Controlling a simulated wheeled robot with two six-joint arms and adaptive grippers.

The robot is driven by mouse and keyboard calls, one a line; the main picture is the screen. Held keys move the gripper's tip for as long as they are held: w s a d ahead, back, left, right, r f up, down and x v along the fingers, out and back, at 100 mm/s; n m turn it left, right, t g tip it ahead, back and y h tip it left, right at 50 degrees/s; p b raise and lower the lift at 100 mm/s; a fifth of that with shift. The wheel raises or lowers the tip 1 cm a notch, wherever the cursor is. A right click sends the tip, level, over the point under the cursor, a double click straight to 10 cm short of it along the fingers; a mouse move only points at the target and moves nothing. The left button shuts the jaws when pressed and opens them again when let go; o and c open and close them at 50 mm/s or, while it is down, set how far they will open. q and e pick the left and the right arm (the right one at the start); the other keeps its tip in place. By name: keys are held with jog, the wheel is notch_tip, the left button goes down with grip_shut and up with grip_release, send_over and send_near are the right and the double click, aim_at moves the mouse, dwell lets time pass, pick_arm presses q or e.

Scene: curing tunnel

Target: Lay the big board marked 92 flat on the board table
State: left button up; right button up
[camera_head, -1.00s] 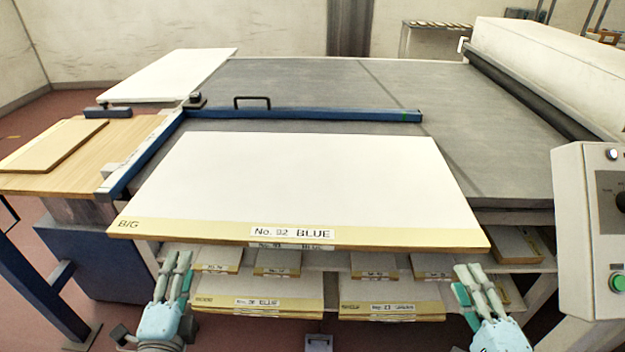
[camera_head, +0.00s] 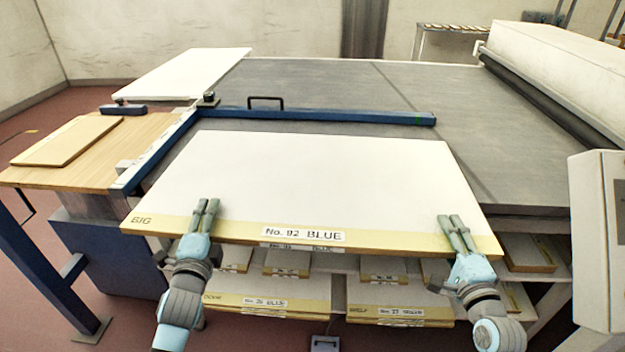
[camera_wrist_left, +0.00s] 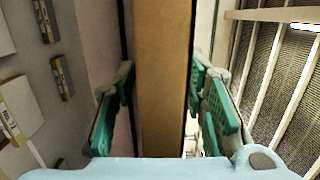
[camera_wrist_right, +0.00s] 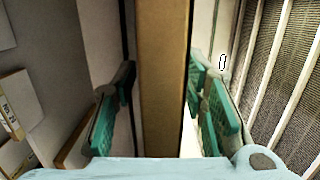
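The big white board marked "No. 92 BLUE" (camera_head: 310,180), with a yellow front strip reading "BIG", lies flat in front of the large grey tabletop (camera_head: 330,85). Another labelled board edge (camera_head: 300,247) shows just below it. My left gripper (camera_head: 205,212) is at the left part of its front edge, with fingers above and, in the left wrist view (camera_wrist_left: 163,100), on both sides of the edge. My right gripper (camera_head: 455,228) straddles the right part likewise, as the right wrist view (camera_wrist_right: 163,100) shows. Both look open around the edge; contact is unclear. The lower fingers are hidden in the head view.
A blue bar with a black handle (camera_head: 320,116) crosses the grey top behind the board. A wooden side table (camera_head: 90,165) with a smaller board stands left. Shelves below hold several labelled boards (camera_head: 270,295). A control box (camera_head: 597,240) stands close on the right.

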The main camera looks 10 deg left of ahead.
pick_arm(q)
grip_shut()
pick_arm(e)
grip_shut()
